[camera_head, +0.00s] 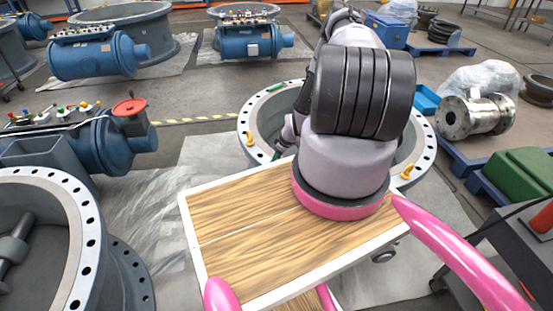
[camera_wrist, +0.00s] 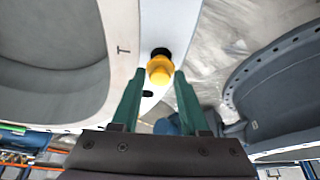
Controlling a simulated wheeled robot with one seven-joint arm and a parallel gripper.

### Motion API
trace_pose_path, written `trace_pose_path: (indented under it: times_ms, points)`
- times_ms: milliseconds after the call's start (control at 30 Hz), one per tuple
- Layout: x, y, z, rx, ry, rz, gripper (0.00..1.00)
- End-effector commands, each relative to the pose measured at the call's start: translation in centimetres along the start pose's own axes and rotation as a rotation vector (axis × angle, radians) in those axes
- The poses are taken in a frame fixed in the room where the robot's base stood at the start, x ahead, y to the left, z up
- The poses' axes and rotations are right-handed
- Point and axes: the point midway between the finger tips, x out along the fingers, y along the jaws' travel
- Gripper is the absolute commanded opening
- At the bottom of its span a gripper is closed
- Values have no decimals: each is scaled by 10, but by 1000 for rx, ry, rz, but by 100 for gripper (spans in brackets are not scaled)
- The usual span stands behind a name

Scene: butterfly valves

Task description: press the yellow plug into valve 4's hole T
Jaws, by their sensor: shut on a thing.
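The yellow plug (camera_wrist: 159,70) is between the green fingertips of my gripper (camera_wrist: 160,80) in the wrist view, and the gripper is shut on it. A dark round hole (camera_wrist: 161,52) shows just beyond the plug, partly covered by it. I cannot tell whether the plug's tip has entered it. The letter T (camera_wrist: 124,50) is marked on the pale flange (camera_wrist: 120,16) to the left of that hole. In the head view my arm reaches over the valve ring (camera_head: 256,112) and hides most of its middle. No valve number is readable.
Another dark hole (camera_wrist: 148,94) lies in the flange just below the plug. The valve ring carries yellow pieces at its left (camera_head: 250,139) and right (camera_head: 408,172), and a green piece (camera_head: 276,87). Another large valve (camera_head: 75,200) stands at the left.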

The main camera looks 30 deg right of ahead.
Motion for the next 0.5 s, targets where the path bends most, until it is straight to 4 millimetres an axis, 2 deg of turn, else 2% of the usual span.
trace_pose_path:
  times_ms: [500]
  points:
    - [8, 0, 3, -1, 0, 0, 0]
